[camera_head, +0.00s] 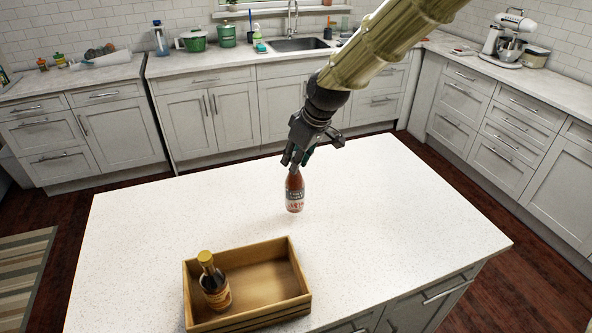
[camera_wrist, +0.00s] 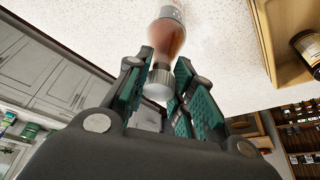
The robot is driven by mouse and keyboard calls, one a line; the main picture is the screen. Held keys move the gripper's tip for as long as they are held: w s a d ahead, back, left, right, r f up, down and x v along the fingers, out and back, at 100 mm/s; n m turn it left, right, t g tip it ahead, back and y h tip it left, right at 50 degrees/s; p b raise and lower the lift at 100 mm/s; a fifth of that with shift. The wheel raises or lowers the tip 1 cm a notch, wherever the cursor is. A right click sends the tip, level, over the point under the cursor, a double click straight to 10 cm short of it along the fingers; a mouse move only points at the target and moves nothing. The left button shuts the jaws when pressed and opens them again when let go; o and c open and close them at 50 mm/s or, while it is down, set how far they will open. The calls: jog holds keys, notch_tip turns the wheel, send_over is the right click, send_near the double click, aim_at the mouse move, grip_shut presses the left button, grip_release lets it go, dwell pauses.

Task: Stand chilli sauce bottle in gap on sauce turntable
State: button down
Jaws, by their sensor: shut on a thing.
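The chilli sauce bottle (camera_head: 294,194) is a reddish-brown bottle with a pale label, upright at the middle of the white island top. It also shows in the wrist view (camera_wrist: 168,42), with its ribbed silver-white cap (camera_wrist: 158,82) between the finger pads. My gripper (camera_head: 296,163) is above it, shut on the bottle's cap and neck end; in the wrist view its green-padded fingers (camera_wrist: 160,85) stand on both sides. I cannot tell whether the bottle's base touches the island. No turntable is clearly visible in either view.
A wooden crate (camera_head: 296,268) stands at the island's front, holding a dark bottle with a yellow cap (camera_head: 214,284). The island top (camera_head: 400,205) is clear to the right and left. Counters with a sink (camera_head: 298,45) and a mixer (camera_head: 508,38) line the back and right.

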aim_at(295, 184)
jog(key=shift+s+f+p, duration=0.1)
jog(key=shift+f+p, duration=0.45)
jog(key=shift+f, duration=1.4)
jog(key=c, duration=1.2)
grip_release()
jog(key=shift+c, duration=0.2)
jog(key=shift+r, duration=0.15)
